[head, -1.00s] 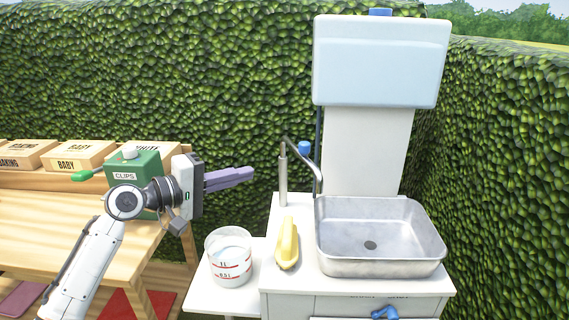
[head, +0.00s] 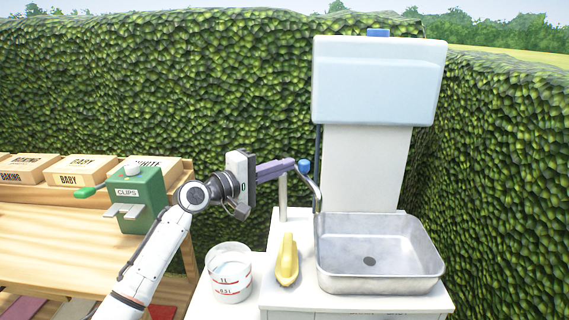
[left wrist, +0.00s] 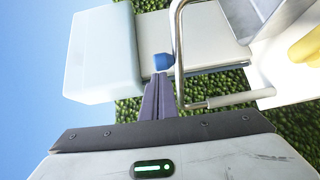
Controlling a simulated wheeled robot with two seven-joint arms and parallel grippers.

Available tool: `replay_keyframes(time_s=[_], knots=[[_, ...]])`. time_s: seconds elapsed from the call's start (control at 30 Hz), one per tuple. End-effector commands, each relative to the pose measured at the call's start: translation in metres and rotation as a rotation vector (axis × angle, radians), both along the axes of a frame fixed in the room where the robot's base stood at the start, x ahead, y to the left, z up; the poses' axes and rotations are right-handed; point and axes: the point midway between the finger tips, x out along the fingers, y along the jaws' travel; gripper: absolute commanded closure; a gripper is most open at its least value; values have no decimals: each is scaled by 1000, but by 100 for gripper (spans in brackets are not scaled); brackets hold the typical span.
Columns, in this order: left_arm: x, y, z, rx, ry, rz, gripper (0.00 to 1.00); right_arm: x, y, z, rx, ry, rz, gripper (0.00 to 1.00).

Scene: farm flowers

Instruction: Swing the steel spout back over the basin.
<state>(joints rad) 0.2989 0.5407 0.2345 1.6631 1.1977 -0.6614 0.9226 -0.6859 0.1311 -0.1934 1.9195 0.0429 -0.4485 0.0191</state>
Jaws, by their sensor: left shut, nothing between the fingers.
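The steel spout (head: 317,190) is a thin bent pipe on an upright post (head: 283,200) behind the left part of the counter. Its down-turned end shows near the basin's back left corner; I cannot tell if it is over the rim. The steel basin (head: 431,262) is empty, with a dark drain. My left gripper (head: 291,164) is shut and empty, its purple fingers in front of the spout's upper arm, hiding part of it. In the left wrist view the fingers (left wrist: 160,92) lie close beside the spout arm (left wrist: 179,45); contact is unclear. My right gripper is out of view.
A blue knob (head: 305,166) sits just beyond the fingertips, below the white tank (head: 380,82). A yellow object (head: 287,262) and a measuring jug (head: 229,275) stand left of the basin. A green clips box (head: 140,205) is on the wooden bench. A hedge stands behind.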

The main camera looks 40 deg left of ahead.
Motion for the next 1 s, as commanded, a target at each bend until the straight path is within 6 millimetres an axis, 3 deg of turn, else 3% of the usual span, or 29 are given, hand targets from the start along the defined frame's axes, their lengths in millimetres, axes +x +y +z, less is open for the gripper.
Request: replay_keyframes(time_s=[0.6,1.0], knots=[[5,-8,1,-1,-1,0,100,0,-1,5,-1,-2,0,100],[33,-36,2,-2,1,-1,100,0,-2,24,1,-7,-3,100]])
